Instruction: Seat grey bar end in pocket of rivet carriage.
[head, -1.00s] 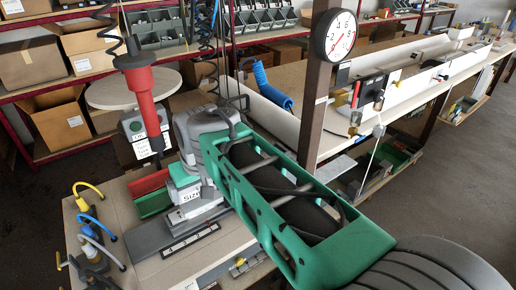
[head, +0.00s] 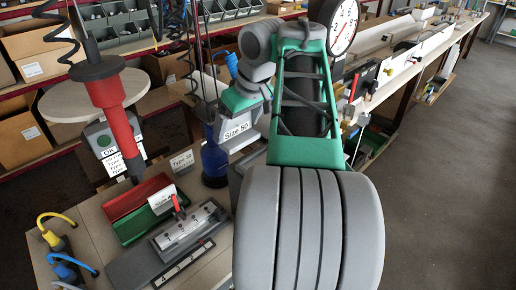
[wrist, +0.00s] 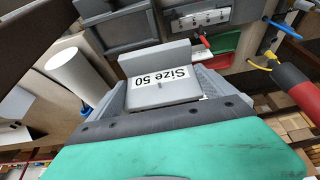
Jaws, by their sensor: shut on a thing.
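My gripper (wrist: 163,90) is shut on a grey block labelled Size 50 (wrist: 150,63). The block also shows in the head view (head: 237,127), raised above the bench behind my forearm. I cannot tell whether this block is the grey bar end. A light grey carriage with several holes and a red lever (head: 187,229) sits on a dark grey base on the bench, to the left of and below my gripper. It also shows at the top of the wrist view (wrist: 190,19). The block is apart from it. The carriage's pocket cannot be made out.
A red bin (head: 136,197) and a green bin (head: 148,222) lie behind the carriage. A red hanging tool (head: 112,115) is at the left. A blue bottle-shaped thing (head: 214,160) stands near the gripper. Yellow and blue hoses (head: 62,255) are at the left bench edge.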

